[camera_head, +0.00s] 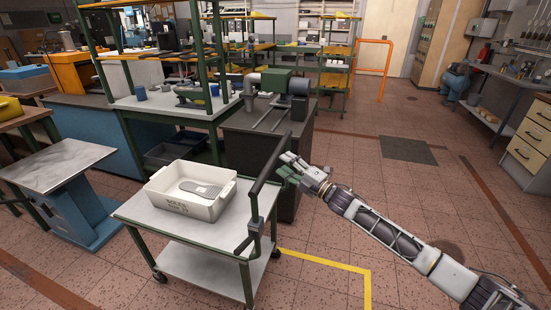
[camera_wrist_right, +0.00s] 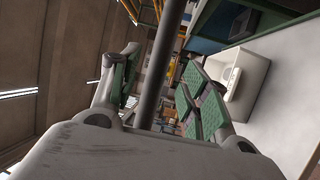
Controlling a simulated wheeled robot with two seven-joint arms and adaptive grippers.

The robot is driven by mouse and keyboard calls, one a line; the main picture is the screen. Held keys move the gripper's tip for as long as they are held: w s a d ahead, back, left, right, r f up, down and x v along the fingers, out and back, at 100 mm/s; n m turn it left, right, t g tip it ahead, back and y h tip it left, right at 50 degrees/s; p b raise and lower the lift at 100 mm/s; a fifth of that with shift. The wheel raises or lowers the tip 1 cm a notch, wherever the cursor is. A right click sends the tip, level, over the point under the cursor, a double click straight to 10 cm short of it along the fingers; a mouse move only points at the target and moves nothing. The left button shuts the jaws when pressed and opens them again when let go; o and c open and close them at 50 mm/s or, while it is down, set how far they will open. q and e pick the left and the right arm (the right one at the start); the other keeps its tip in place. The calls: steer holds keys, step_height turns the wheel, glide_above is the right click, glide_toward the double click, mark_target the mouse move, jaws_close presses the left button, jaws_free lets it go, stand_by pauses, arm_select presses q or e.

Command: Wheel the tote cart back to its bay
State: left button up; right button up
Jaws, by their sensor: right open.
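The tote cart (camera_head: 140,215) stands in the lower middle of the head view, with a pale top, a lower shelf and green legs on casters. A white tote (camera_head: 215,208) with dark lettering on its front sits on top, holding a grey sole-shaped piece (camera_head: 202,189). The cart's dark push handle (camera_head: 257,190) rises at its right side. My right gripper (camera_head: 285,166) is open beside the handle's upper end. In the right wrist view the handle bar (camera_wrist_right: 160,65) appears between the spread green-padded fingers; contact is unclear. My left gripper is out of view.
A yellow floor line (camera_head: 330,262) turns a corner right of the cart. A dark bench with a machine (camera_head: 285,85) stands close behind the handle. A blue pedestal table (camera_head: 60,165) is at left. Open tiled floor lies right, with a dark mat (camera_head: 408,150).

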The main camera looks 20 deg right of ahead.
mark_target(275, 157)
steer(key=shift+x, duration=2.8)
jaws_close()
